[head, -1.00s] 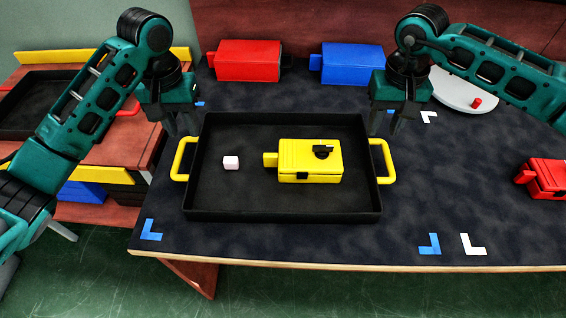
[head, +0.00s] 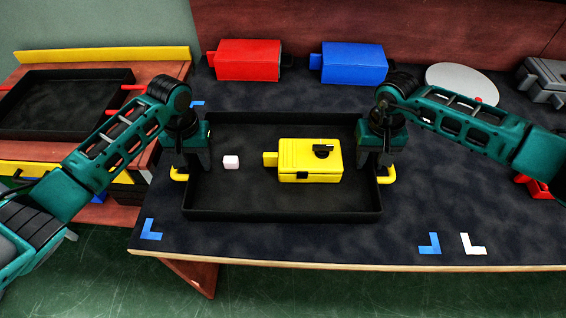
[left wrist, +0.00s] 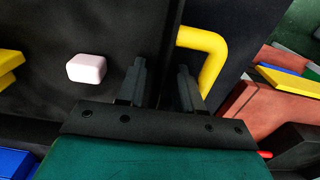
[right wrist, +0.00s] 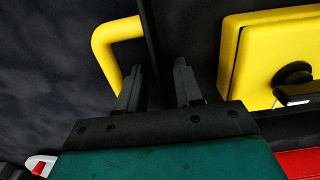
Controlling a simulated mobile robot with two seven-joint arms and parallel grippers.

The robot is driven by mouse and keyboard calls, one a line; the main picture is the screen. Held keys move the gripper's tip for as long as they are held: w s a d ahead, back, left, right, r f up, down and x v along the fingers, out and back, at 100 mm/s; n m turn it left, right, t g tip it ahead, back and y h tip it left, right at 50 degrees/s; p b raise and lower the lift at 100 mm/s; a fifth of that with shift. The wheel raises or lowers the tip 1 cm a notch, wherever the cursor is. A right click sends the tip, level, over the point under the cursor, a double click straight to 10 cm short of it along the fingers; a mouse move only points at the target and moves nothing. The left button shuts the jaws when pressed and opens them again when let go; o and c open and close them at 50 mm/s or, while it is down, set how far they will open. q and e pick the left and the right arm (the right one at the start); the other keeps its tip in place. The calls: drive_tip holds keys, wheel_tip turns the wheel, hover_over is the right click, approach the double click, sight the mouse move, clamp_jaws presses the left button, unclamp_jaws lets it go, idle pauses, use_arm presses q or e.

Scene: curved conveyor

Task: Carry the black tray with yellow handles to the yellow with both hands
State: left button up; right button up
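The black tray (head: 285,214) lies flat on the dark table, with a yellow handle on its left (head: 180,176) and right (head: 389,178) ends. It holds a yellow box (head: 300,160) and a small pale pink block (head: 231,162). My left gripper (head: 193,172) is down at the left end, partly hiding the handle. In the left wrist view its fingers (left wrist: 160,85) are apart, one on either side of the tray wall, beside the handle (left wrist: 208,42). My right gripper (head: 374,174) is likewise at the right end. Its fingers (right wrist: 158,85) are apart around the wall, beside the handle (right wrist: 112,45).
A red box (head: 248,60), a blue box (head: 352,62) and a round grey disc (head: 460,84) stand at the back. A wooden stand with yellow edging (head: 110,55) at left bears another black tray (head: 65,75) with red handles.

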use_arm(q)
clamp_jaws()
use_arm(e)
clamp_jaws()
use_arm(q)
drive_tip(key=shift+r, duration=0.1)
use_arm(e)
drive_tip(key=shift+r, duration=0.1)
